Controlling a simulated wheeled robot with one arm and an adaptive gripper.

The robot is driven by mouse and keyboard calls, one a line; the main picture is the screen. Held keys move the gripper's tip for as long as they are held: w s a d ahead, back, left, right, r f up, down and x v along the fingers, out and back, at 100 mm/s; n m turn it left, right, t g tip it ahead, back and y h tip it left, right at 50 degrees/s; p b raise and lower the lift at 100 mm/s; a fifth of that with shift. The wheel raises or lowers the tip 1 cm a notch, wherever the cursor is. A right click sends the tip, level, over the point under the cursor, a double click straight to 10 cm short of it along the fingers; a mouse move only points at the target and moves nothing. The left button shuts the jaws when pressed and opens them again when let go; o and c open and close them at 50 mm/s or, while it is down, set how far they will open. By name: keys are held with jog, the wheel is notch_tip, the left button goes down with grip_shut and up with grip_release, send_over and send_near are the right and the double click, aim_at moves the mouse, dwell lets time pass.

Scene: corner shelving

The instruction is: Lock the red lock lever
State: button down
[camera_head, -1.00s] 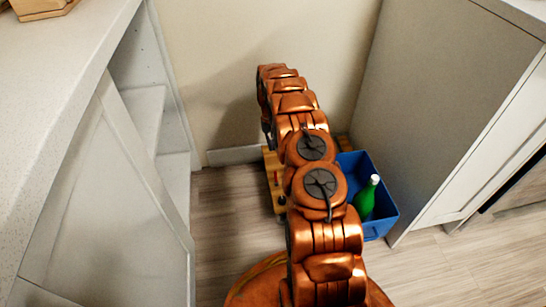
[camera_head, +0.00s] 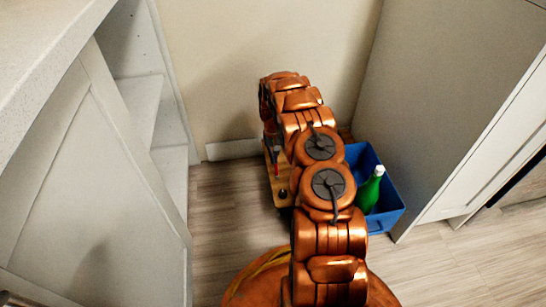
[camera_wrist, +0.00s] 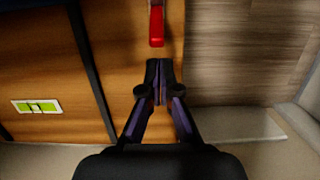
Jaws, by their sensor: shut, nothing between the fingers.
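The red lock lever (camera_wrist: 156,26) shows in the wrist view at the top middle, against a wooden board (camera_wrist: 125,50). My gripper (camera_wrist: 160,72) is shut and empty. Its fingertips appear just below the red lever in that view, with a small gap between them in the picture. Whether they differ in depth I cannot tell. In the head view a small red part shows at the wooden piece (camera_head: 281,188), left of my copper arm. My arm hides much of it, and the gripper is hidden there.
A blue bin (camera_head: 384,222) with a green bottle (camera_head: 369,190) stands right of my arm. A white shelf unit (camera_head: 150,105) is at the left and a cabinet (camera_head: 440,100) at the right. A green-and-white label (camera_wrist: 37,106) is on the wood. Bare floor (camera_head: 220,210) lies left of the wooden piece.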

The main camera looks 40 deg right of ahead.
jog(key=shift+s+a+r+b, duration=0.35)
jog(key=shift+s+r, duration=0.1)
jog(key=shift+s, duration=0.3)
